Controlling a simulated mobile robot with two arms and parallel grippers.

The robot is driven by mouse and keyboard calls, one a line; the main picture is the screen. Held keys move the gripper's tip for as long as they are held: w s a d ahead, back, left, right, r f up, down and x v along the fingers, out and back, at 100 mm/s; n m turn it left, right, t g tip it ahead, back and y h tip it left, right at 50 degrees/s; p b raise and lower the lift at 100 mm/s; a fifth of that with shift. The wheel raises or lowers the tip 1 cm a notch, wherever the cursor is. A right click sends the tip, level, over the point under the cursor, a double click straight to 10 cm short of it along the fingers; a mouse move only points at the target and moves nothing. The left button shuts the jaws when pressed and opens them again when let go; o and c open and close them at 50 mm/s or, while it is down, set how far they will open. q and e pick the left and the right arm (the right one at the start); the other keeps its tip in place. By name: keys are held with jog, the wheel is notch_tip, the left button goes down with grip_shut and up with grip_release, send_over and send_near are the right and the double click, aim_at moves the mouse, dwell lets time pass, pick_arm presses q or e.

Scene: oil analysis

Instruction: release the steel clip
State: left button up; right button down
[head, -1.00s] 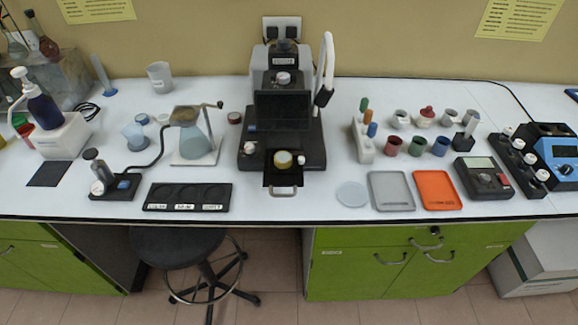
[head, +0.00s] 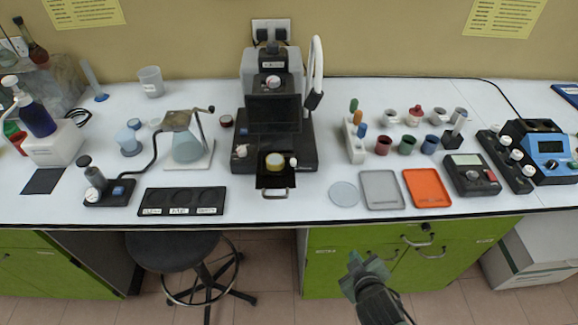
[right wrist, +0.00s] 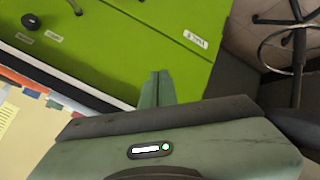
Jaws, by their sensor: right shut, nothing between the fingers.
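I cannot make out a steel clip for certain in either view. In the head view, a flask (head: 187,148) stands in a metal stand (head: 203,158) with a dark arm at its top, left of the black instrument (head: 273,135). My right gripper (head: 355,262) is low in front of the bench, below the counter edge, before the green cabinet. Its fingers also show in the right wrist view (right wrist: 156,82), shut together with nothing between them. My left gripper is in neither view.
A black three-well tray (head: 182,201), grey tray (head: 381,189) and orange tray (head: 427,187) lie along the front edge. A stool (head: 173,248) stands below. The floor before the cabinet is open.

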jog(key=w+a+r+n+t+y, duration=0.1)
jog(key=w+a+r+n+t, duration=0.2)
jog(key=r, duration=0.4)
jog(key=w+a+r+n+t+y, duration=0.1)
jog(key=w+a+r+n+t, duration=0.15)
jog(key=r, duration=0.45)
jog(key=a+r+n+y, duration=0.4)
jog(key=a+n+y, duration=0.3)
jog(key=a+n, duration=0.2)
jog(key=shift+w+a+t, duration=0.45)
jog(key=shift+a, duration=0.35)
jog(key=shift+w, duration=0.1)
jog(key=p+x, duration=0.2)
jog(key=x, duration=0.8)
jog(key=shift+w+a+r, duration=0.1)
jog(key=shift+a+r, duration=0.05)
jog(key=shift+r, duration=0.05)
jog(key=d, duration=0.3)
jog(key=shift+d+f+p, duration=0.3)
jog(key=shift+f+p, duration=0.05)
jog(key=shift+p, duration=0.05)
jog(key=shift+d, duration=0.35)
jog(key=shift+w+f, duration=0.1)
